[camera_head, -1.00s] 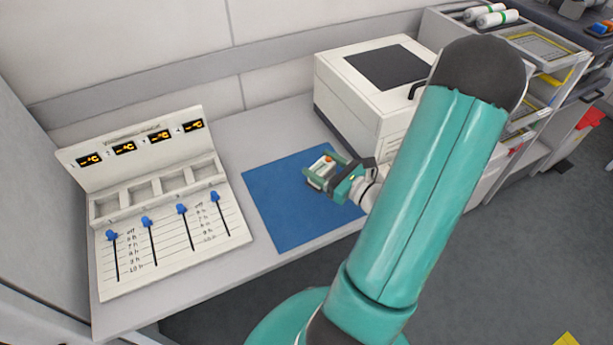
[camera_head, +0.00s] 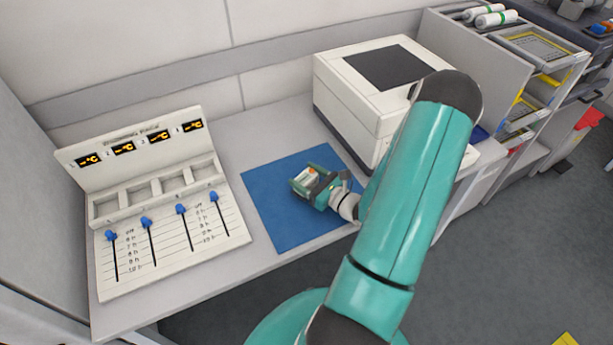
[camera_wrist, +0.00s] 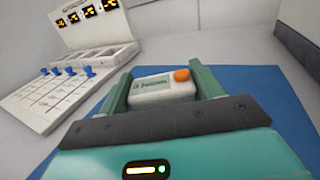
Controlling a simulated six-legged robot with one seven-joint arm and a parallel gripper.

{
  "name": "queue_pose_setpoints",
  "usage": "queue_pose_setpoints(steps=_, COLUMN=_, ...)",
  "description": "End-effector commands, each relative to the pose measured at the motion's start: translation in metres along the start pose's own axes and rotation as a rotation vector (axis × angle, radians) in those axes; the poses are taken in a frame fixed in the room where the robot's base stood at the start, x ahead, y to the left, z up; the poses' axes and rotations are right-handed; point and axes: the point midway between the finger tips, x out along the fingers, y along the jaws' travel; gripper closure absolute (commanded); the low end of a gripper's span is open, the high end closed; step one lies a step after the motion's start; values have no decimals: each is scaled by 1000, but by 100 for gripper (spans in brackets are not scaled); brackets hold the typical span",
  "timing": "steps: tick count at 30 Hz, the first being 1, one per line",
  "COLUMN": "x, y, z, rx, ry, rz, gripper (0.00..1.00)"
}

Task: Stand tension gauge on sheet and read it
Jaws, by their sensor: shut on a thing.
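The blue sheet (camera_head: 275,215) lies flat on the grey bench. My gripper (camera_head: 306,177) is over the upper right part of the sheet. Its two green fingers are shut on the tension gauge (camera_wrist: 163,88), a small pale box with an orange knob at its right end in the wrist view. The gauge also shows between the fingers in the head view (camera_head: 304,179). Its printed label is too small to read surely. The gripper hides the gauge's underside, so I cannot tell whether it touches the sheet.
A white panel (camera_head: 170,245) with blue sliders and several orange displays stands left of the sheet. A white box-shaped machine (camera_head: 350,115) with a dark top is close behind and right of my gripper. A shelf trolley (camera_head: 540,110) stands at the right. The sheet's left part is clear.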

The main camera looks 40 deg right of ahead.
Motion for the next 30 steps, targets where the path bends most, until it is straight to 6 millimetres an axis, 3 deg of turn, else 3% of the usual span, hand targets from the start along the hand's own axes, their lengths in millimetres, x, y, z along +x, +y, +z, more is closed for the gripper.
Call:
queue_pose_setpoints(steps=6, x=0, y=0, z=-3, rx=1, ry=-1, rz=0, gripper=71)
queue_pose_setpoints(steps=7, x=0, y=0, z=-3, rx=1, ry=0, rz=0, gripper=29)
queue_pose_setpoints(steps=9, x=0, y=0, z=-3, rx=1, ry=0, rz=0, gripper=15)
queue_pose_setpoints(steps=10, x=0, y=0, z=-3, rx=1, ry=0, rz=0, gripper=13)
queue_pose_setpoints(steps=21, x=-2, y=0, z=1, rx=0, ry=0, rz=-1, gripper=13)
queue_pose_setpoints(steps=26, x=-26, y=-1, z=0, rx=1, ry=2, rz=-4, gripper=13)
queue_pose_setpoints(steps=30, x=-56, y=-1, z=0, rx=1, ry=2, rz=-4, gripper=13)
